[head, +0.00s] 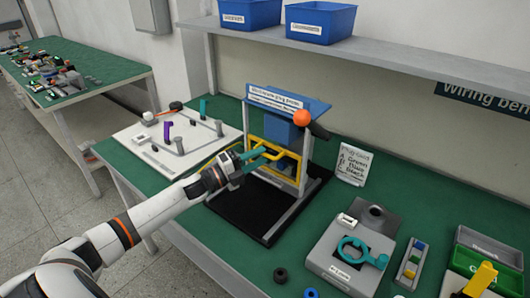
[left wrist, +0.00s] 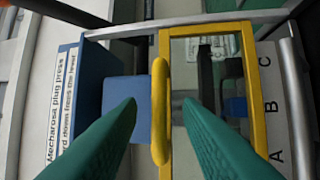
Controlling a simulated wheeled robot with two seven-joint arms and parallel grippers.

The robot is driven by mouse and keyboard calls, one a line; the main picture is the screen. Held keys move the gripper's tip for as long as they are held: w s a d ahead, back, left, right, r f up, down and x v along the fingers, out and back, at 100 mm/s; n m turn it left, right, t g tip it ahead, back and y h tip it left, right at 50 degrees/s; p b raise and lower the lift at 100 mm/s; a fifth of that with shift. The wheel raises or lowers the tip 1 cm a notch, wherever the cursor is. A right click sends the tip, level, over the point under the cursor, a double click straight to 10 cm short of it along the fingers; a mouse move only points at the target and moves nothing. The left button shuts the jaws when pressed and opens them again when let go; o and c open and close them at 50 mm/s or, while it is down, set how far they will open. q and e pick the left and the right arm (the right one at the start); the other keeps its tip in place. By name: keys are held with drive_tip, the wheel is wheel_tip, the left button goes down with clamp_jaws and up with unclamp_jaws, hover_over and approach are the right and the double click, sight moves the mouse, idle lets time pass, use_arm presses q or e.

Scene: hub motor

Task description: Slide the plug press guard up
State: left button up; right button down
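The plug press (head: 290,110) stands on a black base on the green bench, with a blue labelled top and an orange-knobbed lever (head: 303,118). Its guard (head: 292,180) is a clear pane in a yellow frame, low on the press front. My left gripper (head: 264,156) is in front of the guard. In the left wrist view the guard's yellow handle (left wrist: 160,112) lies between the two teal fingers (left wrist: 160,115), with a visible gap on both sides. The gripper is open and empty. My right gripper is not in view.
A white board with pegs (head: 180,140) lies left of the press. A lettered card (head: 353,165) stands to its right. A grey fixture with a teal ring (head: 350,250) and small bins are at front right. A shelf with blue bins (head: 320,22) runs above.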

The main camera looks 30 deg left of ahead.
use_arm(q)
drive_tip(key=shift+x, duration=1.45)
drive_tip(key=shift+s, duration=0.1)
clamp_jaws()
